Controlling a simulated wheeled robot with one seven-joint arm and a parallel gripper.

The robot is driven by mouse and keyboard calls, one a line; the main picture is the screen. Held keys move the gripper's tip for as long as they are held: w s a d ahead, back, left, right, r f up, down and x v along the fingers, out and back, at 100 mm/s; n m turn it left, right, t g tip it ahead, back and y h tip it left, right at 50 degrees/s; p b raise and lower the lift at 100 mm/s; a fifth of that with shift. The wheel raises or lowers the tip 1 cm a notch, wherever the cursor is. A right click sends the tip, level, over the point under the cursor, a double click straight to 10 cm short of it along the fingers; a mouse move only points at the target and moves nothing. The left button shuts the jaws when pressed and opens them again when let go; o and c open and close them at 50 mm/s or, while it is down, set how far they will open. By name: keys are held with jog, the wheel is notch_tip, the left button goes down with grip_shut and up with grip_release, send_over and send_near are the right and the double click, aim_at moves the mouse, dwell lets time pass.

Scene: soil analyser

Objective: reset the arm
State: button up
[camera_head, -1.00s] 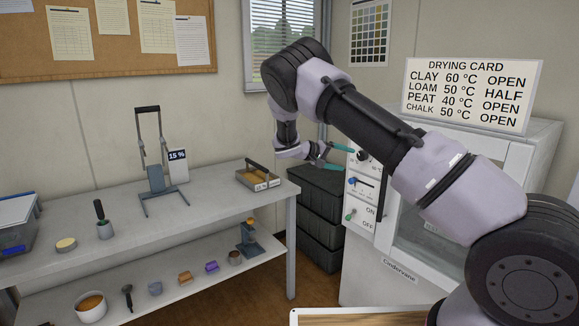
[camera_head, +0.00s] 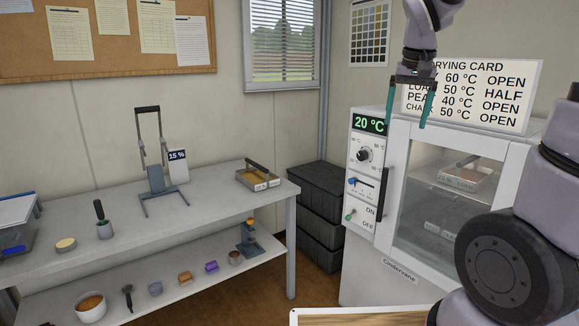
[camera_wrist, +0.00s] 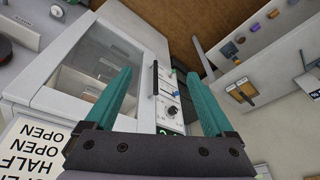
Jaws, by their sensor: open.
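My gripper (camera_head: 426,104) is raised in the upper right of the head view, in front of the drying card (camera_head: 478,97), with its two teal fingers pointing down. The fingers are apart with nothing between them. In the wrist view my gripper (camera_wrist: 160,95) also shows open and empty, above the white drying oven (camera_wrist: 30,95). The arm hides the left part of the card's text. The oven (camera_head: 398,270) stands below, its glass door closed and its display reading 20 °C.
A tray (camera_head: 467,177) is inside the oven behind the glass. Black crates (camera_head: 318,215) are stacked left of the oven. The bench (camera_head: 215,205) at left carries a metal stand (camera_head: 157,180) and another tray (camera_head: 258,178). Small items sit on its lower shelf.

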jog(key=s+a+r+t+y, duration=0.1)
jog(key=s+r+t, duration=0.1)
jog(key=s, duration=0.5)
jog(key=s+a+r+t+y, duration=0.1)
jog(key=s+a+r+t, duration=0.1)
jog(key=s, duration=0.5)
jog(key=shift+s+a, duration=0.15)
jog(key=shift+s, duration=0.25)
